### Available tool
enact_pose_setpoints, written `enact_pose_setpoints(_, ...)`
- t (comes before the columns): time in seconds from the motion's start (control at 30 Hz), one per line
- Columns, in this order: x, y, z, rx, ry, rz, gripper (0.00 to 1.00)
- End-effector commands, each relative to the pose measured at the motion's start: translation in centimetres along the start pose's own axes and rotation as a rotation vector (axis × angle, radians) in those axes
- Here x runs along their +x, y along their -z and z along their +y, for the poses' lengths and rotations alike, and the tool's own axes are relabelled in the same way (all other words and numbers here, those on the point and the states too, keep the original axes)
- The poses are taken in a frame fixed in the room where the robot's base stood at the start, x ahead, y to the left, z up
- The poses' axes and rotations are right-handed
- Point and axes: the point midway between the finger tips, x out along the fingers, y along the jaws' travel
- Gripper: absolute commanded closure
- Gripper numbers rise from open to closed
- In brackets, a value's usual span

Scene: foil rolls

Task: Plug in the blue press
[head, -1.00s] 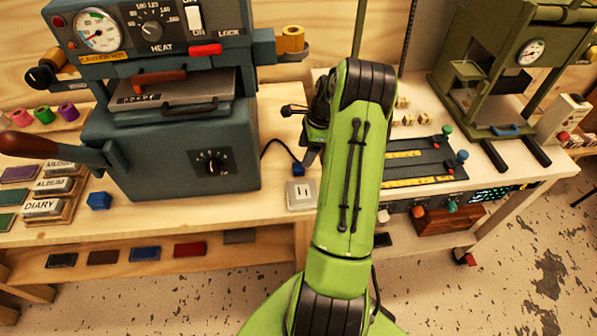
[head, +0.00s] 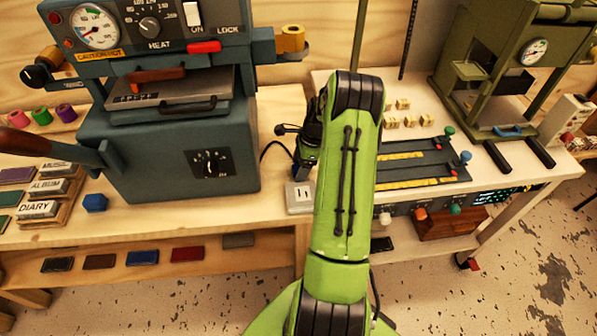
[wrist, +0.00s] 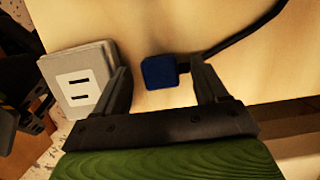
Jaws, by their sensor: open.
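The blue press (head: 175,155) stands on the wooden bench at left in the head view. Its dark cord (head: 270,147) runs right, toward my gripper (head: 302,160). In the wrist view, the blue plug (wrist: 160,72) lies on the bench at the cord's end. My gripper (wrist: 162,76) is open, with its fingers on either side of the plug and gaps visible on both sides. The plug is hidden behind my gripper in the head view. The pale socket box (head: 299,198), with two slots, also shows left of the fingers in the wrist view (wrist: 72,62).
A blue hexagonal block (head: 95,203) and labelled trays lie at left on the bench. A black rail plate (head: 415,160) and a green press (head: 500,85) stand right of my arm. Bare wood lies in front of the blue press.

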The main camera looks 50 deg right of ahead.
Motion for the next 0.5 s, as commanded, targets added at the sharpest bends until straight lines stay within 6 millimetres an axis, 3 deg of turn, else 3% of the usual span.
enact_pose_setpoints(0.1, -0.04, -0.01, -0.01, 0.0, 0.0, 0.0, 0.31)
enact_pose_setpoints(0.43, -0.05, -0.01, -0.01, 0.0, 0.0, 0.0, 0.81)
enact_pose_setpoints(0.5, -0.06, -0.02, -0.01, -0.001, 0.0, -0.001, 0.85)
